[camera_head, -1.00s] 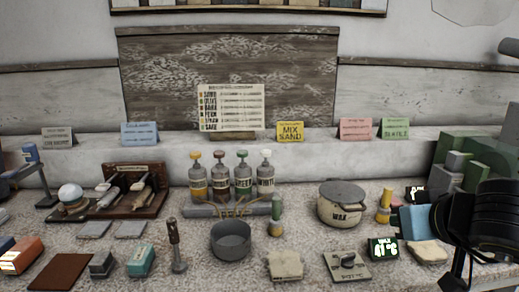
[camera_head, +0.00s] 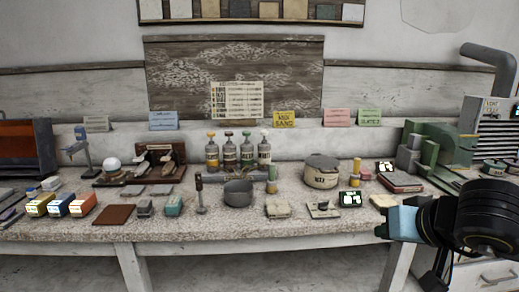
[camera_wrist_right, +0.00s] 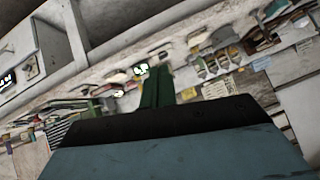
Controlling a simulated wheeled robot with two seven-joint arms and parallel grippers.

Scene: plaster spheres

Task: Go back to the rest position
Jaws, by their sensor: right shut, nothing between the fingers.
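My right gripper (camera_head: 382,230) shows at the right of the head view, in front of the bench's front edge, on a black and light-blue wrist. In the right wrist view its dark green fingers (camera_wrist_right: 156,88) are together, with nothing between them, and the bench lies beyond, tilted. My left gripper is in neither view.
The speckled bench top (camera_head: 75,230) carries a grey bowl (camera_head: 238,194), a lidded wax pot (camera_head: 321,172), several bottles (camera_head: 230,152), a white sphere (camera_head: 112,164) and a green machine (camera_head: 440,150). White drawers (camera_head: 485,272) stand under the right end. The space before the bench looks clear.

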